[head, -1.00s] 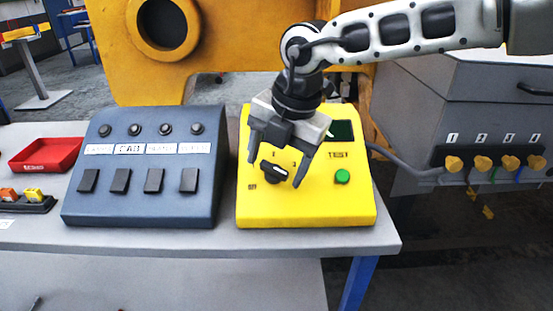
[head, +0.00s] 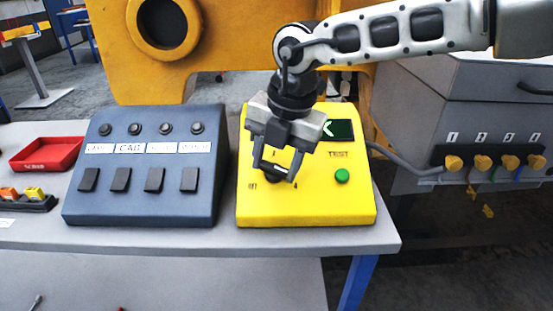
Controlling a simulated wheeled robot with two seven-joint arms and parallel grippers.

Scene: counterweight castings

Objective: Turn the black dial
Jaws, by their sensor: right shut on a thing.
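The black dial (head: 273,178) sits on the left part of the sloped face of the yellow test box (head: 310,208), with small position marks around it. My right gripper (head: 276,173) comes down from above and is shut on the dial; its fingers hide most of it. The white pointer on the dial is hard to make out between the fingers. My left gripper is not in view.
A green button (head: 342,176) and a dark screen (head: 341,130) are on the box's right side. A blue-grey switch panel (head: 145,205) stands close on the left. A red tray (head: 46,155) lies further left. A grey cabinet with yellow connectors (head: 482,163) is at right.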

